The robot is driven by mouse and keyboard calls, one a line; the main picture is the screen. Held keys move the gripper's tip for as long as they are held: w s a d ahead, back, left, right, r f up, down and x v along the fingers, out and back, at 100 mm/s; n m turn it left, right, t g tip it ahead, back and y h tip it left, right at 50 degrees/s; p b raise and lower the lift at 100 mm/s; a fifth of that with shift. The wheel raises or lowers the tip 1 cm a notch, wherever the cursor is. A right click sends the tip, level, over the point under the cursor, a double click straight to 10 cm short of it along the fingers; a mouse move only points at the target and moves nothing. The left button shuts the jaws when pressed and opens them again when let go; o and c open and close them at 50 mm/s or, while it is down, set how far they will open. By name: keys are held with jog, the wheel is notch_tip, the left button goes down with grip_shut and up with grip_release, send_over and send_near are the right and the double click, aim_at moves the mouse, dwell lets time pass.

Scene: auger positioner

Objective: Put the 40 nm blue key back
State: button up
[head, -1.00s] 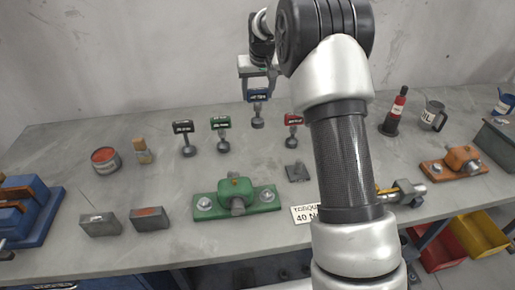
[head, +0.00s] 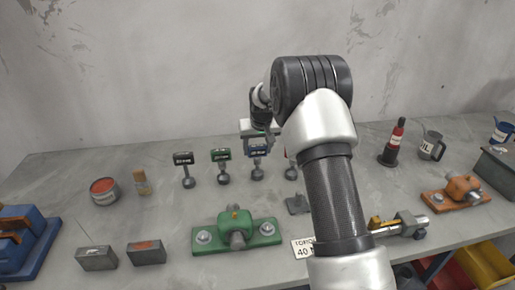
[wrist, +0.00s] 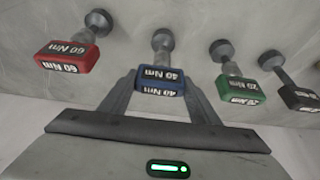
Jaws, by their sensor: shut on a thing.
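The blue 40 Nm key (head: 257,151) is upright in the row of keys, between the green key (head: 221,155) and the mostly hidden red key (head: 291,171). Its round foot looks level with its neighbours' feet; I cannot tell if it touches the bench. My gripper (head: 258,143) comes from behind and above and is shut on the blue key's head. In the wrist view the blue key (wrist: 160,78) sits between my two fingers, with the red 60 Nm key (wrist: 72,56) left and the green key (wrist: 237,90) right.
A black key (head: 183,158) stands left of the green one. A green fixture (head: 237,232) and a small dark block (head: 298,203) lie in front. A torque sign (head: 303,248) is partly hidden by my arm. A red-and-black bottle (head: 393,146) and an oil jug (head: 431,146) stand right.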

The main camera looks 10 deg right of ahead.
jog(key=shift+f, duration=0.1)
jog(key=o, duration=1.5)
